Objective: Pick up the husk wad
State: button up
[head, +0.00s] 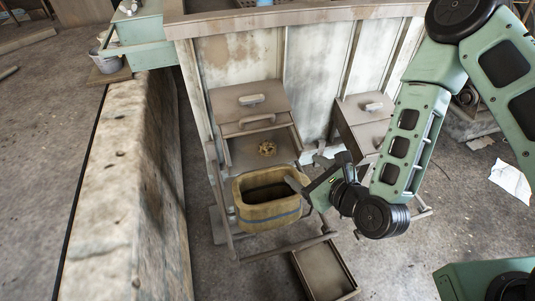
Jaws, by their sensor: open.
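A small tan-brown clump, which looks like the husk wad (267,148), lies on the grey metal shelf inside the open front of a box-shaped housing. My gripper (302,188) is at the right rim of a tan tub, lower and to the right of the clump, and apart from it. The gripper is seen from the side and small, and nothing shows between its fingers. It is open. The tan tub (262,219) with a dark blue band stands in front of the housing, and its inside looks dark.
The housing (248,102) has a handled lid above the clump. A second handled box (366,112) stands to the right. A shallow tray (323,272) lies below the tub. A thick concrete wall (120,200) runs along the left. White paper (511,181) lies on the floor at right.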

aim_at(272, 151)
jog(key=b+x, duration=0.6)
jog(key=b, duration=0.5)
jog(key=shift+f+b, duration=0.2)
jog(key=shift+b, duration=0.2)
jog(key=shift+w+a+f+b, duration=0.1)
jog(key=shift+w+b, duration=0.05)
jog(key=shift+b, duration=0.9)
jog(key=x, duration=0.8)
jog(key=shift+w+a+p, duration=0.15)
jog(key=shift+w+p, duration=0.15)
jog(key=shift+w, duration=0.05)
jog(key=c, duration=1.1)
